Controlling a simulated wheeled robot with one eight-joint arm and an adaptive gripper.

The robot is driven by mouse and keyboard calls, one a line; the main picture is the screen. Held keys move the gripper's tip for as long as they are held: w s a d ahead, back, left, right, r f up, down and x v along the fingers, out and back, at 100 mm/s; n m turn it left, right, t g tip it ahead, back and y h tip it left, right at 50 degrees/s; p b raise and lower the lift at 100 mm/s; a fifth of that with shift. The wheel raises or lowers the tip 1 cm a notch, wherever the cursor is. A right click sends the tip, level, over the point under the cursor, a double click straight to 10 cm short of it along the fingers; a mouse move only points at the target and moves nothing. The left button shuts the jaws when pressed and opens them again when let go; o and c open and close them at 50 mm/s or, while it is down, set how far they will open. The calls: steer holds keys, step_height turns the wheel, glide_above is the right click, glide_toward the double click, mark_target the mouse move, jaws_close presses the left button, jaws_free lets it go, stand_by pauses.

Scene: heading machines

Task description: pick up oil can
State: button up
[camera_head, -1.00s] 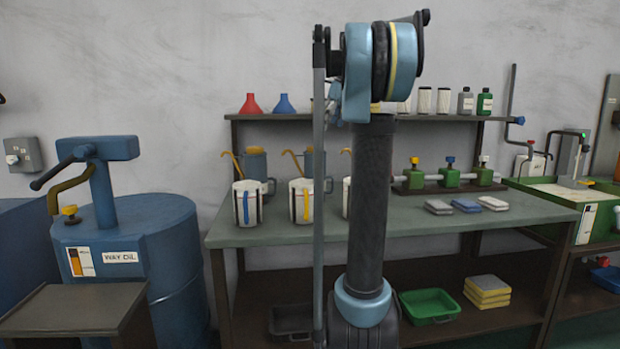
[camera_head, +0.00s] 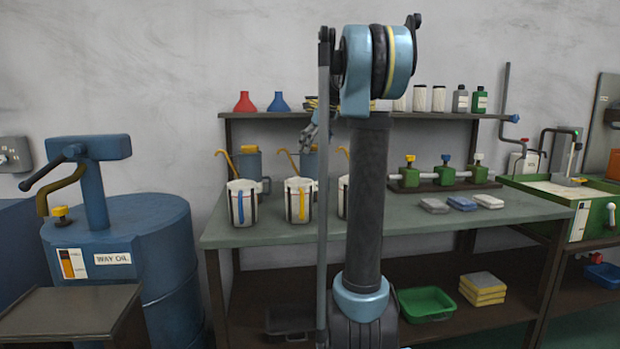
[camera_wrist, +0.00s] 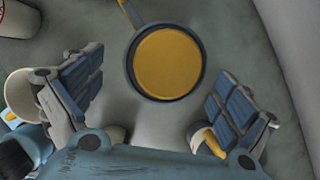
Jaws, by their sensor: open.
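Blue-grey oil cans with thin orange spouts stand at the back of the bench in the head view, one at the left (camera_head: 249,165) and one in the middle (camera_head: 308,163). A third spout shows beside my arm; its can is mostly hidden. In the wrist view, an oil can (camera_wrist: 168,62) is seen from above, with a round yellow top, dark blue rim and a spout toward the top left. My gripper (camera_wrist: 152,97) is open, its fingers apart on either side, the can between and slightly ahead of them. No contact shows. In the head view my gripper (camera_head: 313,132) is partly hidden behind my arm.
White measuring jugs (camera_head: 242,203) with coloured stripes stand in front of the cans. A shelf (camera_head: 270,115) with funnels and bottles runs behind. A valve manifold (camera_head: 445,178) and pads lie to the right. The front bench top (camera_head: 265,235) is clear.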

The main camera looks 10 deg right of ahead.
mark_target(310, 158)
steer(key=shift+d+x, duration=0.2)
steer(key=shift+x, duration=2.6)
steer(key=shift+w, duration=0.15)
steer(key=shift+c, duration=0.2)
steer(key=c, duration=2)
steer(key=shift+c, duration=0.2)
steer(key=shift+r, duration=0.2)
